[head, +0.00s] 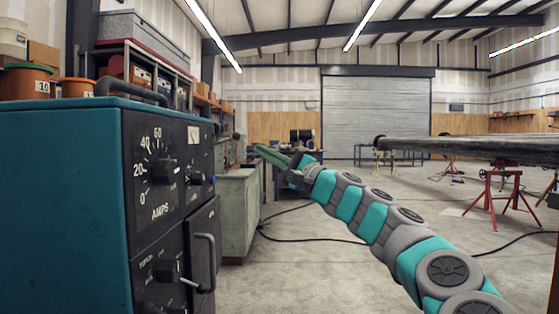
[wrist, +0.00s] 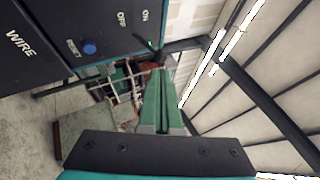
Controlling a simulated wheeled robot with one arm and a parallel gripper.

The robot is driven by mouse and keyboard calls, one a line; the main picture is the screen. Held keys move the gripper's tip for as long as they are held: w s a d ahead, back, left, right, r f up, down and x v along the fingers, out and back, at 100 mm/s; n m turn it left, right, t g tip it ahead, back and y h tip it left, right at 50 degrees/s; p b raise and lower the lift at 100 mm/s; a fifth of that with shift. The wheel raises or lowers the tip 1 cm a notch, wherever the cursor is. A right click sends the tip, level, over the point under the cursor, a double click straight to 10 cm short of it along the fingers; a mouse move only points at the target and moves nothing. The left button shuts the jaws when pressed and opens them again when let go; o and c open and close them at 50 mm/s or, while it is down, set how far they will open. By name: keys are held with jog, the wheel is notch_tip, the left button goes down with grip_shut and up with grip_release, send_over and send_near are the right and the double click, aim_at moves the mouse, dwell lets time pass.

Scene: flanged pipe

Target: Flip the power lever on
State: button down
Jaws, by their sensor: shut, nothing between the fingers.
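The machine's dark panel in the wrist view (wrist: 60,30) carries OFF and ON labels near its edge. A small dark piece with a green glint (wrist: 151,44) beside these labels looks like the power lever; its position is too small to tell. My gripper (wrist: 159,72) has its green fingers together and empty, pointing towards that edge, with a gap that I cannot judge. In the head view my gripper (head: 258,150) is to the right of the teal machine (head: 60,200), beyond its front panel. The OFF and ON labels do not show in the head view.
A blue reset button (wrist: 89,47) is on the panel. The machine's front has an amps dial (head: 165,172) and a protruding door handle (head: 207,262). A grey-green cabinet (head: 240,205) stands behind. A long pipe (head: 470,149) is at right. Open floor lies between.

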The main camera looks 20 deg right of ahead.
aim_at(239, 134)
jog(key=shift+x, duration=2.8)
jog(key=shift+p, duration=0.35)
jog(key=p, duration=0.1)
jog(key=r+p, duration=0.1)
jog(key=shift+w+a+r+n+g+p, duration=0.2)
jog(key=shift+w+r+n+g+p, duration=0.05)
jog(key=shift+n+g+p, duration=0.05)
jog(key=shift+r+n+g+p, duration=0.3)
jog(key=shift+r+g+p, duration=0.1)
jog(key=shift+p, duration=0.8)
jog(key=shift+a+f, duration=0.15)
jog(key=shift+f, duration=0.05)
